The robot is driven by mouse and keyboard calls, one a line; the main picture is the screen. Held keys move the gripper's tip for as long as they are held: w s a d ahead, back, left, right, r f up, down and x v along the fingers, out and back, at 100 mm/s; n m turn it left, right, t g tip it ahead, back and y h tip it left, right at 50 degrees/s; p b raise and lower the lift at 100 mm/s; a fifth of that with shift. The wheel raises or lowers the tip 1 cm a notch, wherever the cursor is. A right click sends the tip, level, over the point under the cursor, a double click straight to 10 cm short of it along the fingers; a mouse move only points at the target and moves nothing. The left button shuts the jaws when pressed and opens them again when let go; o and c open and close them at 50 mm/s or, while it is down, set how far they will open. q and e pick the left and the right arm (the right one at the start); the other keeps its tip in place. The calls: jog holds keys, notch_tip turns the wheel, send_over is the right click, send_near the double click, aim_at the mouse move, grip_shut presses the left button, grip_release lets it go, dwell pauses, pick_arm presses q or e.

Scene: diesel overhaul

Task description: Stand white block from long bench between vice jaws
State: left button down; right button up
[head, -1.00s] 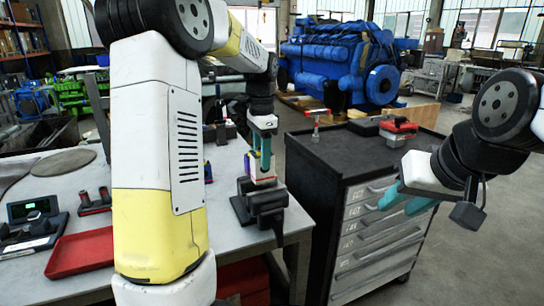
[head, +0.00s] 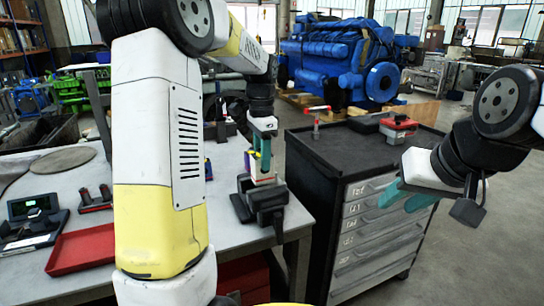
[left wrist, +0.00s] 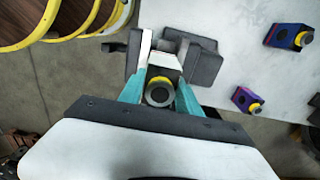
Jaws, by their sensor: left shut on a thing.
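The white block (head: 263,178) is between the fingers of my left gripper (head: 262,160), at the dark vice (head: 262,205) on the bench corner. In the left wrist view my left gripper (left wrist: 161,95) has its teal fingers on both sides of the block (left wrist: 164,71), which has a yellow part and a grey ring facing the camera. The vice's dark parts (left wrist: 203,65) lie just beyond it. I cannot tell whether the block touches both jaws. My right gripper (head: 405,197) is open and empty beside the drawer cabinet.
The long bench (head: 110,245) carries a red tray (head: 80,250) and a dark device with a display (head: 33,220). The drawer cabinet (head: 345,155) stands right of the vice, with a red-and-grey item (head: 398,125) on top.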

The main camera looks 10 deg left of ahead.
pick_arm(q)
jog(key=shift+f, duration=0.8)
dwell(0.4)
jog(key=shift+f, duration=0.35)
jog(key=shift+f, duration=0.9)
dwell(0.5)
jog(key=shift+c, duration=1.8)
grip_release()
jog(key=shift+r, duration=4)
